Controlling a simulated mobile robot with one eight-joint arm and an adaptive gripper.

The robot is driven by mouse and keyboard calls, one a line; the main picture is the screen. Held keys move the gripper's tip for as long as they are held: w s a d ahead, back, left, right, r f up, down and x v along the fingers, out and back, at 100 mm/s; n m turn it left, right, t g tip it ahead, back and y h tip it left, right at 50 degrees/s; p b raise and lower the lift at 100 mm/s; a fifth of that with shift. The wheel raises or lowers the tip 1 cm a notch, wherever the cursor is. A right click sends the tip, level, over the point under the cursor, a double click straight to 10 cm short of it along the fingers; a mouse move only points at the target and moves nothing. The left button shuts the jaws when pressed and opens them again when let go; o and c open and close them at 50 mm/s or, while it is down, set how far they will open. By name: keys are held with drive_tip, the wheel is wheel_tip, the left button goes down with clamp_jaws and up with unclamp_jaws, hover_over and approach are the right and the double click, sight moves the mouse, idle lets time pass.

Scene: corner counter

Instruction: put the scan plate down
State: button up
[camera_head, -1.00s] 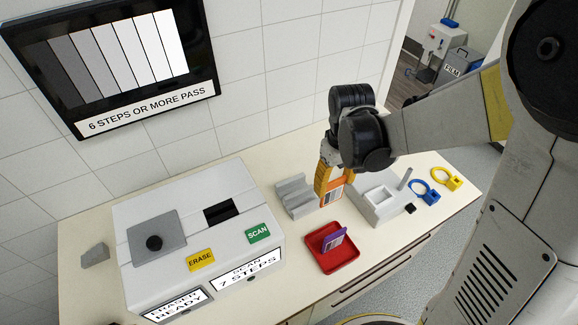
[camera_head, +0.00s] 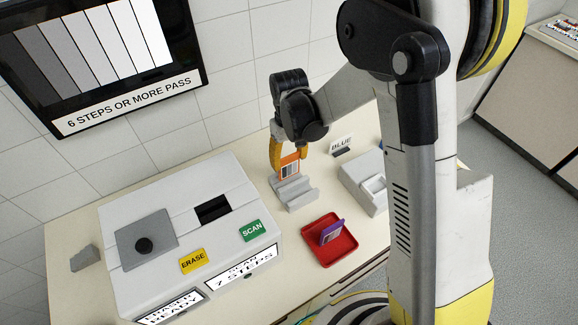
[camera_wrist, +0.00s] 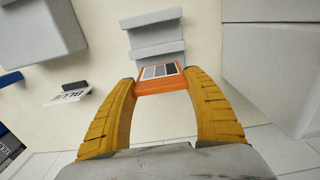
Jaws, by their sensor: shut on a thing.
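The scan plate (camera_head: 289,168) is orange with a strip of grey patches. My gripper (camera_head: 290,159) is shut on it, one yellow finger at each side edge, and it stands roughly upright in the head view. Its lower edge is at the back of the grey stepped rack (camera_head: 297,195); I cannot tell whether they touch. In the wrist view the plate (camera_wrist: 161,78) sits between my fingertips (camera_wrist: 162,84), with the rack (camera_wrist: 155,36) just beyond it.
The white reader (camera_head: 190,235) with ERASE and SCAN buttons stands left of the rack. A white box (camera_head: 360,182) with a recess stands to the right. A BLUE sign (camera_head: 341,145) is behind it. A grey wedge (camera_head: 84,258) lies far left.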

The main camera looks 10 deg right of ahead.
sight(289, 176)
drive_tip(key=shift+f, duration=1.8)
drive_tip(key=shift+b, duration=0.3)
drive_tip(key=shift+f, duration=0.15)
drive_tip(key=o, duration=1.2)
drive_tip(key=shift+o, duration=0.2)
